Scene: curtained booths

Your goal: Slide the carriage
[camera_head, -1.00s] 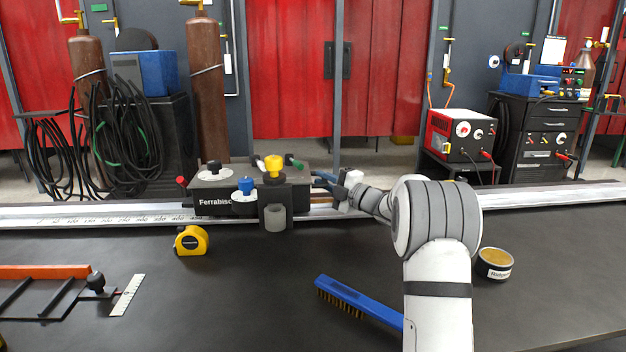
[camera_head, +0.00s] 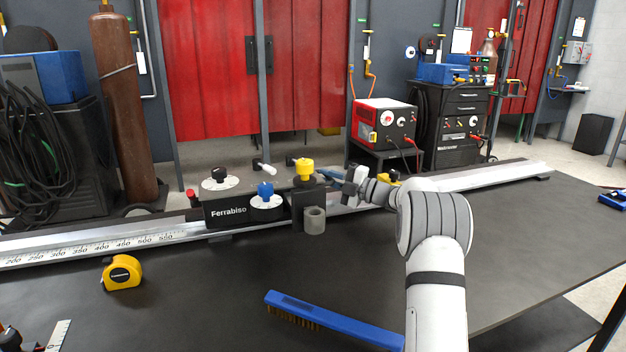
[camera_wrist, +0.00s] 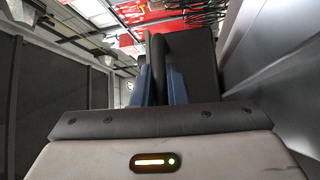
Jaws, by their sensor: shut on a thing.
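The carriage (camera_head: 240,207) is a black box marked Ferrabiso, with black, blue and yellow knobs on top. It sits on a long pale rail (camera_head: 480,178) with a millimetre scale (camera_head: 110,246) showing to its left. My gripper (camera_head: 338,178) is at the carriage's right end, with its blue fingers reaching toward it. In the wrist view the two blue fingers (camera_wrist: 161,84) are closed around a dark upright bar (camera_wrist: 158,60), which looks like the carriage's handle. The exact contact is small and partly hidden in the head view.
A yellow tape measure (camera_head: 122,273) and a blue brush (camera_head: 330,318) lie on the dark bench in front of the rail. A small yellow thing (camera_head: 389,179) shows at the rail behind my arm. The rail right of my arm looks clear. Welding machines (camera_head: 384,123) stand behind.

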